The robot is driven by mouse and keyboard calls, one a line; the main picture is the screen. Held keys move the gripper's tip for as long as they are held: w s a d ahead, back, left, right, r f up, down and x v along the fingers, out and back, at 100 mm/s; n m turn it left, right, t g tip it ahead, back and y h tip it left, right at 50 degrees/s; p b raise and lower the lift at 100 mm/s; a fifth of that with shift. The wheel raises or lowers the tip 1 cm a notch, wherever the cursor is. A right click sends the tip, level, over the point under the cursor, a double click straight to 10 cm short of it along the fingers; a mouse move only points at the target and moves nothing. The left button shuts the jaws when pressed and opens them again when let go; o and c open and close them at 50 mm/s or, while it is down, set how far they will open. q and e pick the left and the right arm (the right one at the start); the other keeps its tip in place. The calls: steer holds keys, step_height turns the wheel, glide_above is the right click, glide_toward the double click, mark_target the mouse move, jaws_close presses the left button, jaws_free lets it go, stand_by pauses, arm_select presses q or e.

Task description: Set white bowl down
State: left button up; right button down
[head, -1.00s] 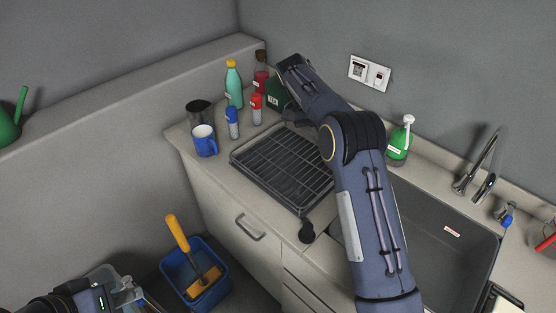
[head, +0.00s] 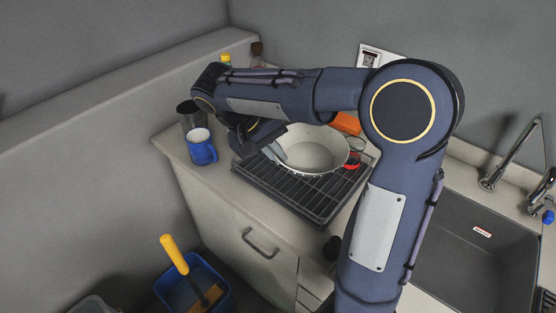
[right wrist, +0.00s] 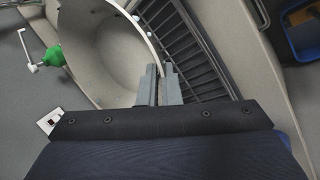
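The white bowl (head: 318,152) is at the drying rack's far part in the head view, its opening facing up. My right gripper (head: 277,150) is at the bowl's left side with its fingers on the rim. In the right wrist view, the bowl (right wrist: 105,45) fills the upper left, and its rim runs between the closed fingers (right wrist: 159,85). The dark drying rack (head: 290,198) lies beneath the bowl on the counter. I cannot tell whether the bowl touches the rack. My left gripper's fingers are not in view.
A blue mug (head: 202,150) and a dark cup (head: 190,115) stand left of the rack. An orange object (head: 347,122) is behind the bowl. The sink (head: 470,255) is at right. A blue bucket (head: 190,285) with a yellow-handled tool (head: 174,253) stands below the counter.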

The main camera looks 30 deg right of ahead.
steer(key=w+d+f+p, duration=0.1)
steer(key=w+f, duration=0.1)
steer(key=w, duration=0.1)
steer(key=w+d+f+p, duration=0.1)
steer(key=w+d+f, duration=0.1)
steer(key=w+f, duration=0.1)
steer(key=w+d+f+p, duration=0.1)
steer(key=w+d+f, duration=0.1)
steer(key=w, duration=0.3)
steer(key=shift+w+d+f+p, duration=0.1)
steer(key=shift+f+p, duration=0.2)
steer(key=shift+f, duration=0.45)
steer(key=shift+w+d+f, duration=0.15)
steer(key=shift+w+f, duration=0.1)
steer(key=shift+f, duration=0.15)
step_height(320, 180, down, 3)
steer(key=shift+w+f+p, duration=0.1)
steer(key=shift+p, duration=0.25)
steer(key=shift+f+b, duration=0.35)
steer(key=shift+b, duration=0.05)
steer(key=c, duration=1.6)
jaws_free()
